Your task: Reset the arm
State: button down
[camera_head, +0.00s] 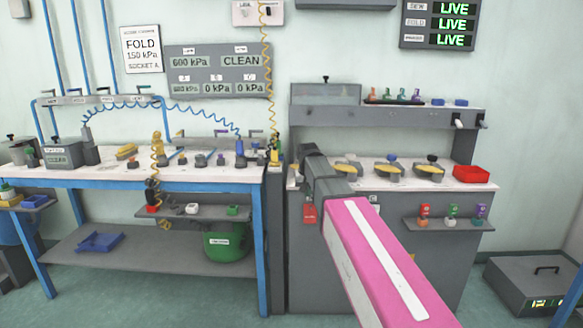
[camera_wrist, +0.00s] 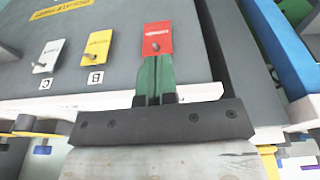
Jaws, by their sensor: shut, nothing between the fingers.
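My gripper (camera_wrist: 154,82) shows in the wrist view with its green fingers shut together and nothing between them. The fingertips are in front of or beside a red tag (camera_wrist: 157,38) on a grey panel; I cannot tell whether they touch. In the head view my pink arm reaches from the lower right to the grey cabinet, and its dark end covers part of the cabinet's left side. The fingers cannot be made out there. A red tag (camera_head: 309,213) hangs just below my dark wrist.
A yellow tag (camera_wrist: 96,48) and a white tag (camera_wrist: 47,56) sit beside the red one. The blue-framed bench (camera_head: 150,180) stands left of the grey cabinet (camera_head: 450,258). A red tray (camera_head: 471,174) is at right.

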jog(key=s+d+f+g, duration=0.1)
jog(key=s+d+f, duration=0.5)
jog(key=s+f, duration=0.6)
jog(key=s+d+f+g, duration=0.1)
jog(key=s+d+f, duration=0.5)
jog(key=s+f, duration=0.6)
jog(key=shift+s+d+f, duration=0.3)
jog(key=shift+d+f, duration=0.1)
jog(key=shift+f, duration=0.35)
jog(key=shift+w, duration=0.15)
